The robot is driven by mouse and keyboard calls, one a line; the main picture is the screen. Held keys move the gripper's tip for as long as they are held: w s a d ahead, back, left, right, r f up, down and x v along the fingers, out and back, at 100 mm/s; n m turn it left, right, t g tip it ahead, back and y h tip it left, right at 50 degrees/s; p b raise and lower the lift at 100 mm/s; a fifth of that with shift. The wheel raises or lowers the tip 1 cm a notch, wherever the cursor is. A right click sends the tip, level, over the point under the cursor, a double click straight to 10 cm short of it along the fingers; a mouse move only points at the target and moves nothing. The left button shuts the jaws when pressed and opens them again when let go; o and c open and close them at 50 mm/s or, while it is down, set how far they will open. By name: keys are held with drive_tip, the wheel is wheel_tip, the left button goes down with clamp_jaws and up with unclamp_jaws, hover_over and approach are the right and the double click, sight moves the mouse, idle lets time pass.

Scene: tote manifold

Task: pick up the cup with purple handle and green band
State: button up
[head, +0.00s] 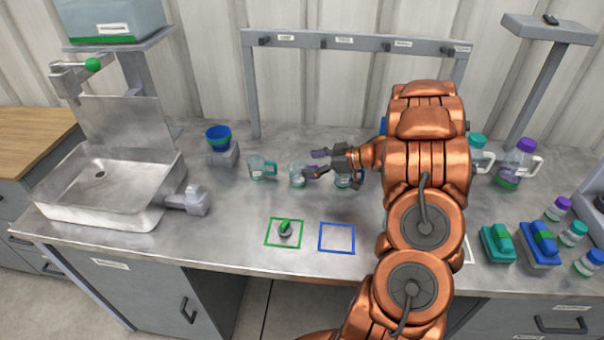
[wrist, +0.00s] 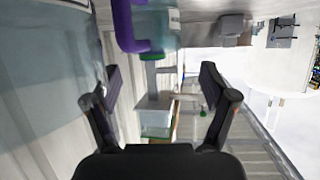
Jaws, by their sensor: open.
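The cup with purple handle and green band shows in the wrist view (wrist: 158,28), at the top edge and partly cut off. Its purple handle is on the left and its green band at the lower end. It appears to be the clear cup (head: 297,175) beside my fingertips in the head view, where its handle is hard to make out. My gripper (head: 316,161) is open, pointing left, low over the bench. In the wrist view the jaws (wrist: 161,82) are apart with nothing between them; the cup is beyond and above them.
A clear cup with teal handle (head: 260,168) stands to the left. Another clear cup (head: 343,181) is partly hidden under my gripper. A purple-topped vessel with white handle (head: 520,160) stands far right. A sink (head: 105,185) is at left; bench front holds green (head: 268,232) and blue (head: 322,238) squares.

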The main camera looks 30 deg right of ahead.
sight(291, 166)
drive_tip(key=shift+d+f+p+x, duration=0.15)
drive_tip(key=shift+p+x, duration=0.4)
drive_tip(key=shift+x, duration=0.8)
drive_tip(key=shift+d+f+p+x, duration=0.15)
drive_tip(key=shift+p+x, duration=0.4)
drive_tip(key=shift+x, duration=0.8)
drive_tip(key=c, duration=1.4)
drive_tip(key=shift+r, duration=0.15)
